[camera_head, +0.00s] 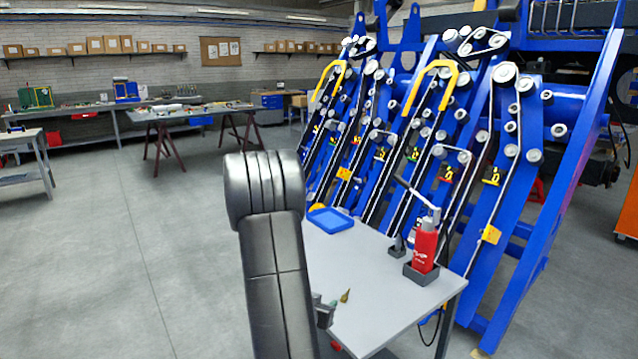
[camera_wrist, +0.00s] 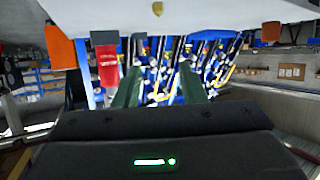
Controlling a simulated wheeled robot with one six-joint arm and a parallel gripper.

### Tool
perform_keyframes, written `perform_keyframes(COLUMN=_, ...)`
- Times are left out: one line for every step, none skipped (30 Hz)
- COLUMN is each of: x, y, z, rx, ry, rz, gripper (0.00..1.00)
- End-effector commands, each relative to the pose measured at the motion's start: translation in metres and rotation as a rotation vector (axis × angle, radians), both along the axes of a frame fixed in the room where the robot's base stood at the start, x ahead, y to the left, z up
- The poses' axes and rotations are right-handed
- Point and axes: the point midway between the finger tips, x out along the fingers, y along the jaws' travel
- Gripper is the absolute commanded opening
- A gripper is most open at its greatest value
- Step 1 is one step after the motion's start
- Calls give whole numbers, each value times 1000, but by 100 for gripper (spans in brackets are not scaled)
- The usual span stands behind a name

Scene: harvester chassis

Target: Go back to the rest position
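My arm rises in front of the grey table (camera_head: 385,290) in the head view. My gripper (camera_head: 325,310) is mostly hidden behind the arm, low beside the table's near left part. In the wrist view my gripper (camera_wrist: 160,80) has its two dark green fingers apart, with nothing seen between them. That view is upside down, with the tabletop along its top edge. A red bottle-like tool (camera_head: 424,248) stands upright in a grey holder on the table; it also shows in the wrist view (camera_wrist: 107,65), left of the fingers.
A blue tray (camera_head: 330,220) and a small brass-coloured piece (camera_head: 345,296) lie on the table. The blue harvester chassis (camera_head: 490,180) stands behind it. Workbenches (camera_head: 190,112) line the back. The floor (camera_head: 110,240) at left is clear. An orange object (camera_wrist: 60,45) in the wrist view is unclear.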

Motion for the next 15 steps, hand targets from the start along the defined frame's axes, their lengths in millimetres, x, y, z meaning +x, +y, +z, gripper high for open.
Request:
perform_keyframes(x=-1, y=0, z=-3, rx=-3, ry=2, rz=7, gripper=37)
perform_keyframes(x=-3, y=0, z=-6, rx=-5, ry=3, rz=14, gripper=37)
perform_keyframes(x=-4, y=0, z=-8, rx=-6, ry=3, rz=23, gripper=37)
perform_keyframes(x=-5, y=0, z=-10, rx=-6, ry=2, rz=31, gripper=37)
perform_keyframes(x=-6, y=0, z=-12, rx=-7, ry=1, rz=39, gripper=37)
perform_keyframes(x=-7, y=0, z=-15, rx=-5, ry=3, rz=48, gripper=37)
perform_keyframes(x=-8, y=0, z=-18, rx=-7, ry=3, rz=57, gripper=37)
perform_keyframes(x=-10, y=1, z=-20, rx=-4, ry=3, rz=65, gripper=37)
perform_keyframes(x=-11, y=1, z=-23, rx=-4, ry=3, rz=77, gripper=37)
perform_keyframes(x=-12, y=1, z=-25, rx=-5, ry=3, rz=87, gripper=37)
perform_keyframes(x=-14, y=2, z=-28, rx=-3, ry=4, rz=95, gripper=37)
perform_keyframes(x=-15, y=2, z=-31, rx=-5, ry=5, rz=107, gripper=37)
perform_keyframes(x=-16, y=2, z=-33, rx=-5, ry=3, rz=115, gripper=37)
perform_keyframes(x=-17, y=2, z=-36, rx=-6, ry=2, rz=123, gripper=37)
perform_keyframes(x=-18, y=2, z=-38, rx=-6, ry=3, rz=133, gripper=37)
